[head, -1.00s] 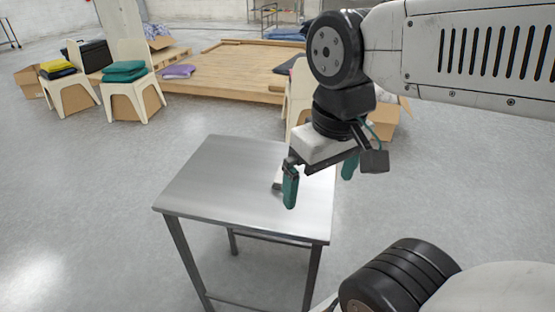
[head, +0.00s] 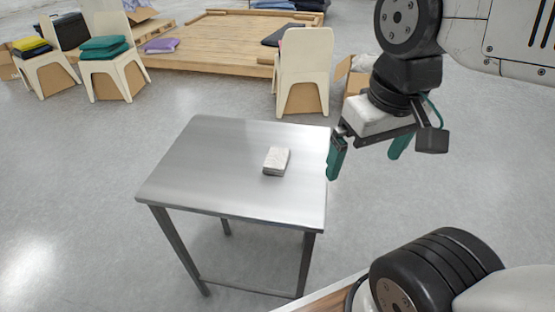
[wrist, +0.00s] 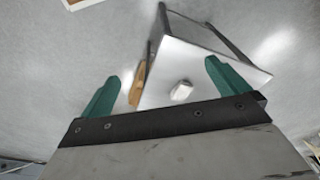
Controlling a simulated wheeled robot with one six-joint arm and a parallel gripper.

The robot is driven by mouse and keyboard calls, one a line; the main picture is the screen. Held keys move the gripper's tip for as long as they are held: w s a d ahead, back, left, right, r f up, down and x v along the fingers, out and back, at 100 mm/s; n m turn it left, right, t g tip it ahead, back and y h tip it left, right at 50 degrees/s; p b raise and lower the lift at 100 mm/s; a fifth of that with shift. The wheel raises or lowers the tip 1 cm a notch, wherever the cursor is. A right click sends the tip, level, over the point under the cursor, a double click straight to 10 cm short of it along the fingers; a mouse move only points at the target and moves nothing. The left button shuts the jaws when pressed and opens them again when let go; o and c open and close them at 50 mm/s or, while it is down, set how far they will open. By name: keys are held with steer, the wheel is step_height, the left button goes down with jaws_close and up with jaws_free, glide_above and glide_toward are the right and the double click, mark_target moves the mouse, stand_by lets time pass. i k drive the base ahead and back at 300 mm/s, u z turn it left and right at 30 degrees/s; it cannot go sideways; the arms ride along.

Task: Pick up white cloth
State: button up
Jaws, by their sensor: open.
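The white cloth (head: 276,161) is a small folded block lying on the right half of a steel table (head: 205,165). My gripper (head: 366,160) is open and empty, with green fingers. In the head view it is to the right of the cloth, just past the table's right edge and apart from the cloth. In the wrist view the cloth (wrist: 181,90) shows on the table top (wrist: 205,70), between the two green fingers (wrist: 165,87) in the picture and beyond them.
White chairs with folded cloths stand at the back left, one bearing a teal stack (head: 105,48). Another white chair (head: 305,70) stands behind the table. A low wooden platform (head: 215,45) lies at the back. The table top around the cloth is clear.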

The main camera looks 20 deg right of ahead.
mark_target(276, 163)
steer(key=z, duration=2.05)
steer(key=i, duration=1.45)
steer(key=u, duration=2.7)
